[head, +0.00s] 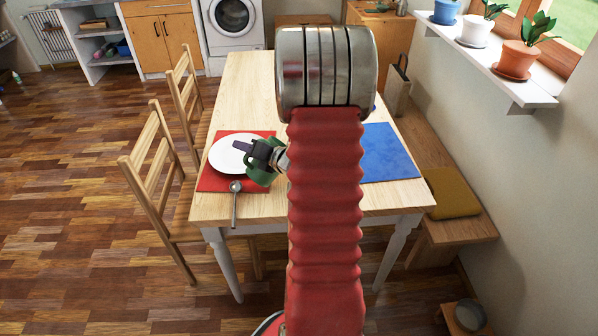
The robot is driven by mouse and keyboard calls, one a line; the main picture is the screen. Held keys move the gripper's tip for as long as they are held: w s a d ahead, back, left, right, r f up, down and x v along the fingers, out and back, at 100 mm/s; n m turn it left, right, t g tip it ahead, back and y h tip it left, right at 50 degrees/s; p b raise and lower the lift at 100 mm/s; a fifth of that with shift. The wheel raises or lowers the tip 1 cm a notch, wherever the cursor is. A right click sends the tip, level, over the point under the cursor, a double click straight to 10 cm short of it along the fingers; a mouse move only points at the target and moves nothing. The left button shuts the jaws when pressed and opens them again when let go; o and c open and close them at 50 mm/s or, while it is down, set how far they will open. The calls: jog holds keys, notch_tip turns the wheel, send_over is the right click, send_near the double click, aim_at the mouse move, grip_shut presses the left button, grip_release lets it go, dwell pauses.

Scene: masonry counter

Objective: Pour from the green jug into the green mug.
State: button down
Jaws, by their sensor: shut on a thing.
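My gripper (262,152) is left of my red arm, over the near left part of the table. It is shut on a green vessel, which I take to be the green jug (261,176). The jug is partly covered by the gripper's dark fingers. It shows in front of the right edge of a white plate; I cannot tell its height above the table or how far it tilts. I see no separate green mug; my arm covers the middle of the table.
The white plate (226,154) lies on a red placemat (210,181), with a spoon (235,200) in front. A blue placemat (388,155) lies right of my arm. Wooden chairs (150,165) stand left of the table (245,85); a bench (462,222) stands right.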

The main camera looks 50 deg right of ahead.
jog(key=shift+r, duration=0.1)
jog(key=a+f+n, duration=0.1)
jog(key=w+a+f+n+g+h, duration=0.1)
jog(key=shift+a+f, duration=0.2)
jog(key=shift+f, duration=0.1)
jog(key=shift+a+n+b, duration=0.15)
jog(key=shift+n+b, duration=0.15)
jog(key=shift+b, duration=0.05)
dwell(0.4)
